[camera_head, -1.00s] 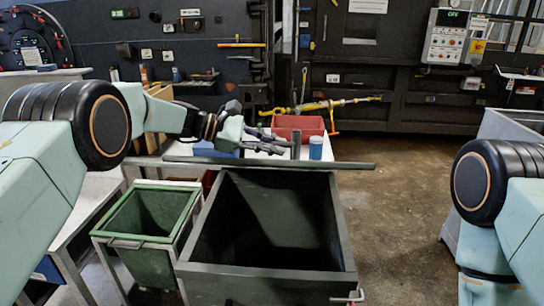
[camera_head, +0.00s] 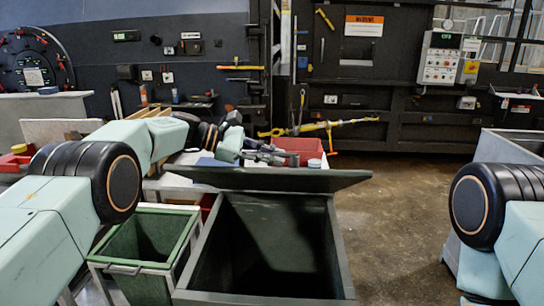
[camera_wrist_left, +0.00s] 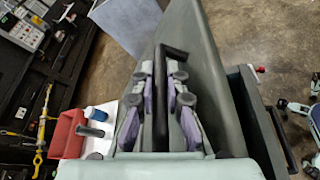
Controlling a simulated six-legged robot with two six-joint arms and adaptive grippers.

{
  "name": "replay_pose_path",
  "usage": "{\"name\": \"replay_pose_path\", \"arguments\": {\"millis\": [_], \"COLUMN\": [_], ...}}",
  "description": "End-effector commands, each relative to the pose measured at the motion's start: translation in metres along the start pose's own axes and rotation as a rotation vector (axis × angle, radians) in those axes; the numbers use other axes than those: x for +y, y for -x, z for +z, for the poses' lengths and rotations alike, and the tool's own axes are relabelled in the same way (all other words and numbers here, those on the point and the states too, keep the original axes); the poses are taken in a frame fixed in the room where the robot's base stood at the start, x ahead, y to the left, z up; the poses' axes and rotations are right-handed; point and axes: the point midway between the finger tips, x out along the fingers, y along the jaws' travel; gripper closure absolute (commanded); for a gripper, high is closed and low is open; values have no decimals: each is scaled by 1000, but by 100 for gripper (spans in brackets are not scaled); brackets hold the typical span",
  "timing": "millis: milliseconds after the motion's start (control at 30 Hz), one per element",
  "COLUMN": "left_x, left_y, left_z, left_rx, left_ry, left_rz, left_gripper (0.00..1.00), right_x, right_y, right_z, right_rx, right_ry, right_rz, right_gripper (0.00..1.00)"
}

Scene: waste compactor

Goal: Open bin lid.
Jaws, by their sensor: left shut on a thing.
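The large dark green bin (camera_head: 345,262) stands in the middle of the head view with its top open and its dark inside showing. Its lid (camera_head: 330,181) is raised at the back rim, tilted, with a broad face showing. My left gripper (camera_head: 268,153) is behind the lid in the head view. In the left wrist view the left gripper (camera_wrist_left: 161,80) is shut on a black bar handle (camera_wrist_left: 162,105) beside the lid (camera_wrist_left: 205,75), with a finger on each side. My right gripper is not in view.
A smaller green bin (camera_head: 118,268) stands to the left of the large bin. A red tray (camera_head: 299,146) and a blue-topped cup (camera_head: 314,163) are behind the lid. A yellow tool (camera_head: 335,125) lies further back. The floor (camera_head: 390,200) to the right is bare.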

Motion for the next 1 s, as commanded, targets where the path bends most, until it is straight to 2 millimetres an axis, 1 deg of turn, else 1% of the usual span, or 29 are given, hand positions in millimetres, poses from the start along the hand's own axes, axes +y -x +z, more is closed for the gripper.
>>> {"name": "replay_pose_path", "arguments": {"millis": [67, 100, 200, 467, 567, 667, 767, 1000], "left_x": [1, 1, 1, 0, 1, 1, 2, 1], "left_y": [0, 0, 0, 0, 3, 13, 31, 81], "left_z": [2, 2, 2, 1, 1, 1, 1, 1], "left_rx": [-1, -2, -2, -2, -1, 0, 0, 0], "left_ry": [-3, -3, -3, -1, -1, -1, 0, -2], "left_rz": [1, 1, 0, 0, 1, 2, 5, 4], "left_gripper": [100, 87, 79, 78, 78, 78, 78, 78], "right_x": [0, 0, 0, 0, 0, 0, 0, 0], "right_y": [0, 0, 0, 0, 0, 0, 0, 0], "right_z": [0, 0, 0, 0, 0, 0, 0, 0], "right_rx": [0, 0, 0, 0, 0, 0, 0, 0], "right_ry": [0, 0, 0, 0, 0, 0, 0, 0], "right_rz": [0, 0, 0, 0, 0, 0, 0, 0], "right_gripper": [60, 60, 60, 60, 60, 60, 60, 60]}}
